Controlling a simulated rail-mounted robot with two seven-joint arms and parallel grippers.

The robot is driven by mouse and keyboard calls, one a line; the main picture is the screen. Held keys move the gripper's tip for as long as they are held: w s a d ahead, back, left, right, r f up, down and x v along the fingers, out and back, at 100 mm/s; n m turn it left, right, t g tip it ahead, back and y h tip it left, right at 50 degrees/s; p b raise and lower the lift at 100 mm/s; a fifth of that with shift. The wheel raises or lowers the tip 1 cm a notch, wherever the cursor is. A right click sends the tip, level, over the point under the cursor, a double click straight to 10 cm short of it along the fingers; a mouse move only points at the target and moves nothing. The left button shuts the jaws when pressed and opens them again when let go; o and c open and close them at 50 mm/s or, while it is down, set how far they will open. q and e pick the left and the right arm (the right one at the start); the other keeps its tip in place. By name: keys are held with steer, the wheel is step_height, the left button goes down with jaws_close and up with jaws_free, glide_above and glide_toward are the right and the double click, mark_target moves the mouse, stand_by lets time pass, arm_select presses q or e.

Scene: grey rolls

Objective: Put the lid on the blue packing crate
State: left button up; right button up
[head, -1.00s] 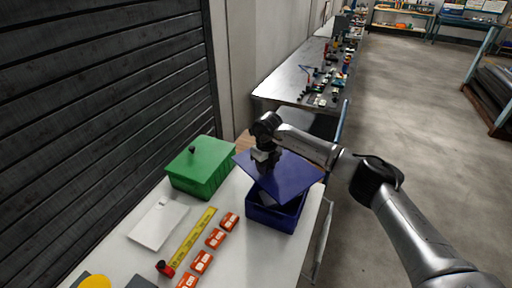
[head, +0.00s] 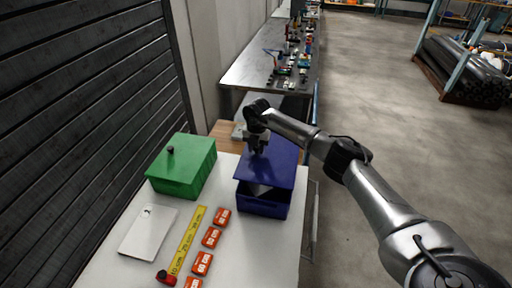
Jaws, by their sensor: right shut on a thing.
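The blue packing crate (head: 262,205) stands on the white table, with its opening partly showing under the lid at the front. The flat blue lid (head: 272,167) is above the crate and covers most of its top. It looks tilted, with a dark gap between it and the crate's front wall. My right gripper (head: 258,150) comes in from the right and is shut on the lid from above; its fingertips hide the knob. Whether the lid's far edge touches the crate rim I cannot tell. My left gripper is not in view.
A green lidded crate (head: 184,170) with a dark knob stands left of the blue one. A white panel (head: 148,230), a yellow ruler (head: 188,240) and several orange boxes (head: 210,238) lie in front. A metal bench (head: 262,72) with small parts stands behind.

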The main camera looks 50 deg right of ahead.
mark_target(256, 154)
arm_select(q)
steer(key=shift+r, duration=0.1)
arm_select(e)
steer(key=shift+r, duration=0.1)
steer(key=shift+p, duration=0.3)
steer(key=shift+a+f, duration=0.1)
steer(key=shift+f, duration=0.1)
step_height(256, 154, down, 4)
steer(key=shift+f+b, duration=0.1)
steer(key=shift+b, duration=0.95)
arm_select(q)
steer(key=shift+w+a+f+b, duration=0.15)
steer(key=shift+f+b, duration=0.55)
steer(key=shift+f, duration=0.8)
arm_select(e)
steer(key=shift+f, duration=1.35)
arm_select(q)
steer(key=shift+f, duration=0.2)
arm_select(e)
steer(key=shift+f, duration=0.7)
steer(key=o, duration=1.1)
steer(key=shift+c, duration=0.2)
